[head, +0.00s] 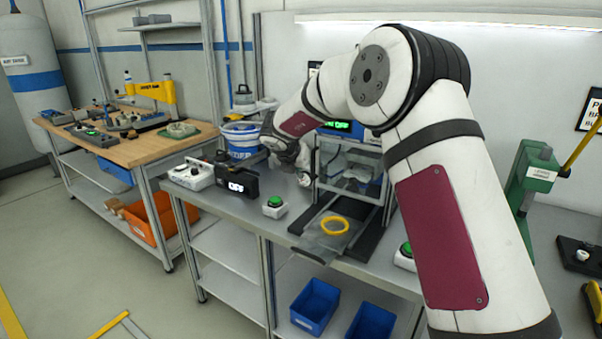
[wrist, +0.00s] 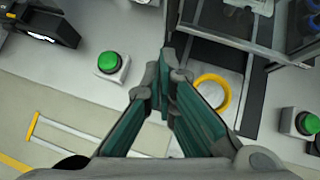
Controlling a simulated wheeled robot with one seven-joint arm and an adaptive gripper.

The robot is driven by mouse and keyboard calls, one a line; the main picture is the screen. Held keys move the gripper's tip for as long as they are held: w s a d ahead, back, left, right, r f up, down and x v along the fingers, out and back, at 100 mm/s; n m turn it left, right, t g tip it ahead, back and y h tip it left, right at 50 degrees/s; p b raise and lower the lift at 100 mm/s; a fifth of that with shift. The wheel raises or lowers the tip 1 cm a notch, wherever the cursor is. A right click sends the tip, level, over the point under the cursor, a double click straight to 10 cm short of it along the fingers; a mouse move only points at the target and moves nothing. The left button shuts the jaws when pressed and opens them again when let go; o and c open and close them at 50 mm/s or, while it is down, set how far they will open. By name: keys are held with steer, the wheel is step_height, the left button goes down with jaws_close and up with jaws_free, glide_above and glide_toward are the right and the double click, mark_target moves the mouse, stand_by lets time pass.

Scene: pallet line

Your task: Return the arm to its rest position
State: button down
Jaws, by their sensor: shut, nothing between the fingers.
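My arm reaches out from the right side of the head view over the grey workbench (head: 225,206). My gripper is mostly hidden behind the arm's wrist part in the head view. In the wrist view my gripper (wrist: 172,75) points down toward the bench with its fingers together and nothing between them. It hangs between a green push button (wrist: 110,64) on the left and a yellow ring (wrist: 213,94) on the right. The ring also shows in the head view (head: 335,217), lying on a flat plate in front of a clear-walled machine (head: 352,165).
A black box with a lit display (head: 237,186) and a white device (head: 191,175) stand at the bench's left. Blue bins (head: 315,306) sit below. A wooden-topped table (head: 150,140) stands further left, and a green press (head: 530,175) at the right. Open floor lies front left.

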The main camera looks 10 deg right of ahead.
steer(key=s+a+r+n+t+y, duration=0.1)
steer(key=s+a+r+n+t, duration=0.3)
steer(key=r, duration=0.6)
steer(key=s+a+r+n+t+y, duration=0.1)
steer(key=s+r+n+y, duration=0.15)
steer(key=r+n, duration=0.55)
steer(key=s+a+r+n+y, duration=0.35)
steer(key=s+r+n, duration=0.25)
steer(key=s+n, duration=0.4)
steer(key=s+d+f+n+g+h, duration=0.1)
steer(key=s+f+n, duration=0.4)
steer(key=s, duration=0.7)
steer(key=s+d+f+n+g+h, duration=0.1)
steer(key=s+d+f+n+g, duration=0.3)
steer(key=s+n, duration=0.4)
steer(key=s+d+f+n+g+h, duration=0.1)
steer(key=s+d+f+n+g, duration=0.2)
steer(key=s, duration=1.3)
steer(key=d+f+n, duration=0.3)
steer(key=shift+s, duration=0.25)
